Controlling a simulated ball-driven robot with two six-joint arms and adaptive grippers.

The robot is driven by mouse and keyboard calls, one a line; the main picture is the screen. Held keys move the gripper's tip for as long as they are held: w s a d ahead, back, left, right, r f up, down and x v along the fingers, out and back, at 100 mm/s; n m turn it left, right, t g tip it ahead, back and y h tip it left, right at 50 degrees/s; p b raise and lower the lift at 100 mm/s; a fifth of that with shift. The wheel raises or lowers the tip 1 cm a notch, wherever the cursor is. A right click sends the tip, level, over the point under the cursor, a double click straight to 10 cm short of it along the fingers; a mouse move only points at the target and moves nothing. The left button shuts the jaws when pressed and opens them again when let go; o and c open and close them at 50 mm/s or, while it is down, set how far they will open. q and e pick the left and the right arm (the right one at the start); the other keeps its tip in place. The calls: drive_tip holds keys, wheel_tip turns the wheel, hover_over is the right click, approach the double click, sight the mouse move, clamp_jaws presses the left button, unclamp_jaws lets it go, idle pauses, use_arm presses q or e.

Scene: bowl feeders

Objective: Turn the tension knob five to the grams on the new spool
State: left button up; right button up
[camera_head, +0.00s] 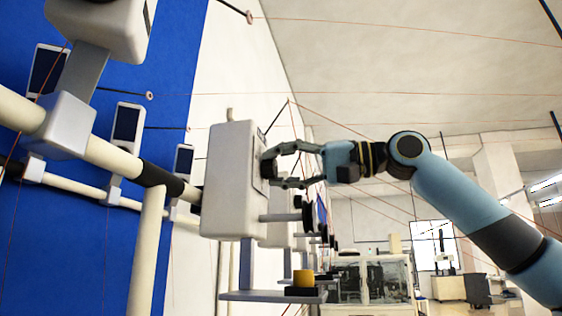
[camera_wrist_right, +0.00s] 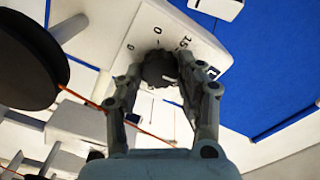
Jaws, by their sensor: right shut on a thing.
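A black tension knob (camera_wrist_right: 160,68) sits on the marked face of a white box (camera_head: 232,180). In the right wrist view a dial with printed numbers surrounds it, and I can make out "15" and a "0". My right gripper (camera_wrist_right: 160,82) is shut on the knob, one finger on each side. In the head view the right gripper (camera_head: 272,166) reaches the box's right face from the right, and its fingers partly hide the knob. I cannot read the knob's pointer. My left gripper is in neither view.
Below the box a shelf (camera_head: 250,296) holds a yellow spool (camera_head: 303,278). A large black disc (camera_wrist_right: 30,62) is close to the gripper's left in the wrist view. Thin orange threads cross the space. Cream rails and similar units line the blue wall.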

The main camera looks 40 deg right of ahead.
drive_tip(key=m+p, duration=0.1)
drive_tip(key=m, duration=0.5)
drive_tip(key=shift+p, duration=0.35)
drive_tip(key=shift+m, duration=0.3)
drive_tip(key=o, duration=1.2)
drive_tip(key=shift+d, duration=0.1)
drive_tip(key=shift+c, duration=0.2)
